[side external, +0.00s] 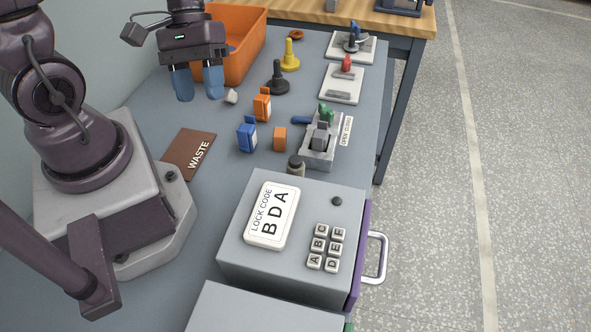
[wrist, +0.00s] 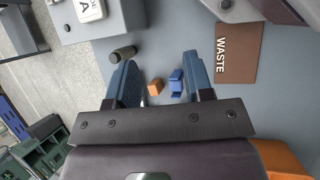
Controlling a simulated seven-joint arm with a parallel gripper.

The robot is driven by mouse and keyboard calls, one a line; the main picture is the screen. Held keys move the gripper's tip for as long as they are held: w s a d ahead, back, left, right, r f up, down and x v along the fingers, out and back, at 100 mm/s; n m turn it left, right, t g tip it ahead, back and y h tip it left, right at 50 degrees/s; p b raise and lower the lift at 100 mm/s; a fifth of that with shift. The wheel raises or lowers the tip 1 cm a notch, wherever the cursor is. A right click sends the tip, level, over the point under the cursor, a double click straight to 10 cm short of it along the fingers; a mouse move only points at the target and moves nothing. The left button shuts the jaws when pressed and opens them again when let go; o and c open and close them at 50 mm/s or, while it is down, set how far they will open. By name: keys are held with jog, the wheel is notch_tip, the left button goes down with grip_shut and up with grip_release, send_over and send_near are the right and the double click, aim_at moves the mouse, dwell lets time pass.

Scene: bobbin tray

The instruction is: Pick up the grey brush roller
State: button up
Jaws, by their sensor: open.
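A short dark grey cylinder (side external: 296,165), which looks like the grey brush roller, is on the table against the far side of the lock-code box. It also shows in the wrist view (wrist: 123,54), to the upper left, beyond the left finger; its bristles are too small to make out. My gripper (side external: 200,97) is open and empty, raised above the table near the orange bin, well apart from the roller.
The grey lock-code box (side external: 235,240) carries letter keys. An orange block (side external: 280,139), a blue carton (side external: 247,137) and an orange carton (side external: 262,104) stand nearby. A grey fixture (side external: 318,158), black cone (side external: 277,80), WASTE mat (side external: 190,154) and orange bin (side external: 246,55) surround them.

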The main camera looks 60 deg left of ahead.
notch_tip(320, 180, down, 8)
jog(key=d+r+n+t+h, duration=0.1)
jog(key=d+n+t+h, duration=0.15)
jog(key=n+h, duration=0.55)
jog(key=n+t+y, duration=0.2)
jog(key=n+t, duration=0.5)
jog(key=n, duration=0.1)
send_near(296, 166)
jog(key=shift+g, duration=0.25)
jog(key=x, duration=0.6)
jog(key=w+a+f+x, duration=0.1)
jog(key=x, duration=0.3)
jog(key=shift+f, duration=0.1)
jog(key=shift+a, duration=0.1)
jog(key=c, duration=0.7)
